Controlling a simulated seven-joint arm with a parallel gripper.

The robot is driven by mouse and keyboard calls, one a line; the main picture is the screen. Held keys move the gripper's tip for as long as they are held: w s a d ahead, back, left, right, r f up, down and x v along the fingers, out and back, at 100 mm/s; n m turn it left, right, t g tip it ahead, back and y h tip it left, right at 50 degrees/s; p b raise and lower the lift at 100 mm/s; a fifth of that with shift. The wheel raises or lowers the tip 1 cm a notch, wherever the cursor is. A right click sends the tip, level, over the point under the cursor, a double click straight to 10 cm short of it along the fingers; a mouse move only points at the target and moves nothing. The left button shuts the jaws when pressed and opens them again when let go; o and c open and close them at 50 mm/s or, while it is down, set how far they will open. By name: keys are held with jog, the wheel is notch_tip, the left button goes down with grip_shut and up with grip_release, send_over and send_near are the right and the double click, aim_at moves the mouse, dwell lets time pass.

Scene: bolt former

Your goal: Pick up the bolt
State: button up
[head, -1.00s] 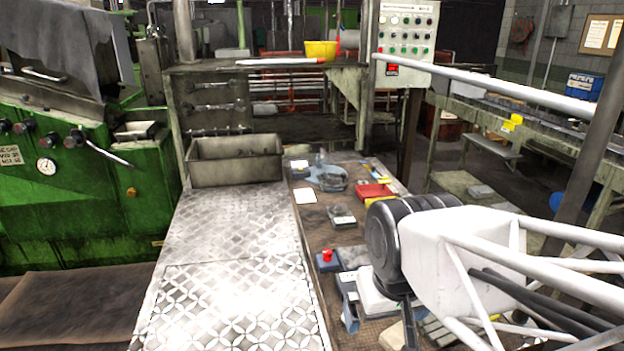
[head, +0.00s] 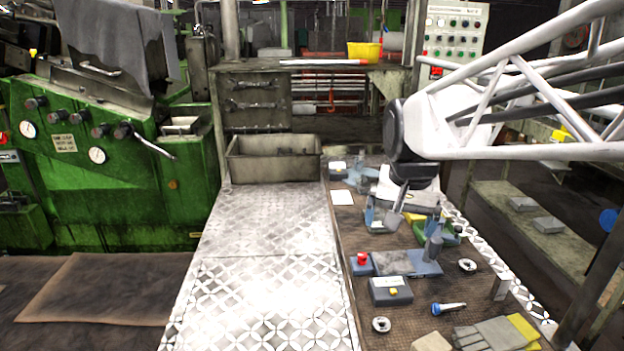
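A grey box with a yellow button (head: 391,291), a red-button box (head: 362,262), round metal parts (head: 381,324) (head: 467,266) and grey-yellow gloves (head: 494,335) crowd the bench. The patterned metal plate (head: 270,290) at left is clear. A metal bin (head: 272,165) stands behind it.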

jog(key=w+d+r+m, duration=0.1)
jog(key=w+m, duration=0.1)
jog(key=w, duration=0.6)
jog(key=w+d+r+m, duration=0.1)
jog(key=w+r+m, duration=0.1)
jog(key=w, duration=0.7)
jog(key=m+g, duration=0.2)
jog(key=m, duration=0.8)
send_over(365, 178)
jog(key=f, duration=1)
jog(key=s+f, duration=0.1)
jog(key=f, duration=0.4)
jog(key=shift+a+f, duration=0.2)
jog(key=shift+w+d+f, duration=0.1)
jog(key=shift+w+f, duration=0.25)
jog(key=shift+w, duration=0.15)
jog(key=shift+f, duration=1.3)
